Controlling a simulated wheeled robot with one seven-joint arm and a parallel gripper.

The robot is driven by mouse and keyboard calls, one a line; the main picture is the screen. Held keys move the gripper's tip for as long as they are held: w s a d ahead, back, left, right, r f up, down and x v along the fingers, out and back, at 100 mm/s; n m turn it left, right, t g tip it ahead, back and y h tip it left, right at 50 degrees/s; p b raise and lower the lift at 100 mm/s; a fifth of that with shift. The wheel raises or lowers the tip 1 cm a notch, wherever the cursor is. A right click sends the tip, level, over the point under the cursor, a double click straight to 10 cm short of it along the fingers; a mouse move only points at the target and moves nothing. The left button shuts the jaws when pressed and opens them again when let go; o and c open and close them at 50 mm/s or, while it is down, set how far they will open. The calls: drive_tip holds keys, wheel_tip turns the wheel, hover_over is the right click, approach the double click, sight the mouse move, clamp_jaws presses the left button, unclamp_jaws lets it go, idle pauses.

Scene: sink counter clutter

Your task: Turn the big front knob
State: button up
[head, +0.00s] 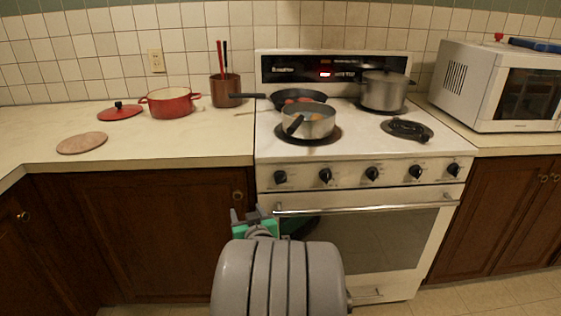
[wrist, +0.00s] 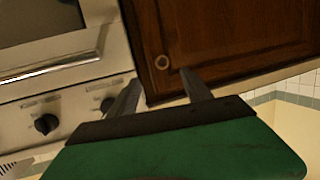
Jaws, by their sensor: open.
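The white stove's front panel (head: 350,174) carries a row of several black knobs: far-left knob (head: 280,177), second knob (head: 326,175), middle knob (head: 372,173), fourth knob (head: 416,171) and far-right knob (head: 454,169). They look alike in size; I cannot tell which one is the big one. My gripper (head: 248,211) is open and empty, low in front of the cabinet, left of and below the far-left knob. The wrist view is turned over; my gripper's fingers (wrist: 162,76) point at the cabinet door. Two knobs show left of them, one clear (wrist: 46,124), one close beside a finger (wrist: 107,104).
The oven handle (head: 365,208) runs below the knobs. A saucepan (head: 308,121), frying pan (head: 300,98) and tall pot (head: 384,92) stand on the stove. A red pot (head: 170,103) is on the left counter, a microwave (head: 497,85) on the right. The cabinet has a round pull (wrist: 162,62).

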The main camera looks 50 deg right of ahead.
sight(281, 180)
drive_tip(key=s+d+r+m+g+h+p, duration=0.1)
drive_tip(key=s+d+r+m+h, duration=0.2)
drive_tip(key=s+d+r+h, duration=0.35)
drive_tip(key=shift+y, duration=0.75)
drive_tip(key=w+d, duration=0.1)
drive_tip(key=d, duration=0.1)
drive_tip(key=w+d+f, duration=0.1)
drive_tip(key=w+d, duration=0.2)
drive_tip(key=d, duration=0.2)
drive_tip(key=shift+w+f, duration=0.25)
drive_tip(key=shift+f, duration=0.1)
drive_tip(key=shift+c, duration=0.4)
drive_tip(key=c, duration=1.2)
drive_tip(key=shift+f, duration=0.1)
